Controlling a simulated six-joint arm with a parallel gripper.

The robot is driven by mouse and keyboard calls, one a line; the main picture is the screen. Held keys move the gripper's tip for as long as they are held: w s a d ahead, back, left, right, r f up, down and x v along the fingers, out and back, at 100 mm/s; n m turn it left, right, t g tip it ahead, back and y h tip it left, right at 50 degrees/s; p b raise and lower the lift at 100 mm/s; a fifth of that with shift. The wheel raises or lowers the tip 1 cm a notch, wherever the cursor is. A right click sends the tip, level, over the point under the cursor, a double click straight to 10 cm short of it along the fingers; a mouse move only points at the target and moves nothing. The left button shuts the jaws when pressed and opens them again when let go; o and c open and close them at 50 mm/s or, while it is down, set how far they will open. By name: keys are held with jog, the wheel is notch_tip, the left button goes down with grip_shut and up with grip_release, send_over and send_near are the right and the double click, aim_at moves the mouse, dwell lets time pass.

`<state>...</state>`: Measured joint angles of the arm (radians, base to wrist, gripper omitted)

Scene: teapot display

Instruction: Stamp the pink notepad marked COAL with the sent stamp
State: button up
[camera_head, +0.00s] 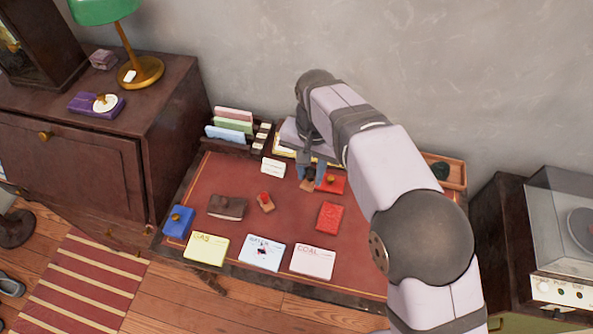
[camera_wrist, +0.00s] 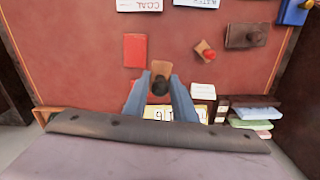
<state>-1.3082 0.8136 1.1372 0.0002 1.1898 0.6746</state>
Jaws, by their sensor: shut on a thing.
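The pink notepad marked COAL (camera_head: 312,264) lies at the front edge of the red desk top, right of two other pads. Its edge shows at the top of the wrist view (camera_wrist: 138,5). My gripper (camera_head: 312,177) is over the back of the desk, shut on a stamp (camera_head: 308,183) with a dark knob and wooden base. The stamp shows between the fingers in the wrist view (camera_wrist: 160,70). Its stamping face is hidden, so I cannot tell its word. A second stamp (camera_head: 265,202), with a red knob, lies mid-desk.
A yellow pad (camera_head: 206,249) and a pale pad with a dark mark (camera_head: 262,253) lie left of COAL. A red box (camera_head: 329,217), a red item with a gold knob (camera_head: 333,184), a brown case (camera_head: 227,206) and a blue box (camera_head: 178,221) also lie here. Letter racks stand behind.

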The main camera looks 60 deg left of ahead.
jog(key=w+d+m+p, duration=0.2)
jog(key=w+d+p, duration=0.15)
jog(key=d, duration=0.35)
jog(key=shift+s+a+f+m+p, duration=0.15)
jog(key=shift+a+f+m, duration=0.1)
jog(key=shift+f+m, duration=1.2)
jog(key=shift+w+a+f+m+p, duration=0.15)
jog(key=shift+a+f+m, duration=0.1)
jog(key=shift+f+m, duration=1.15)
jog(key=shift+s+r, duration=0.1)
jog(key=shift+f+b, duration=2.3)
jog(key=shift+f, duration=0.6)
jog(key=shift+f, duration=0.55)
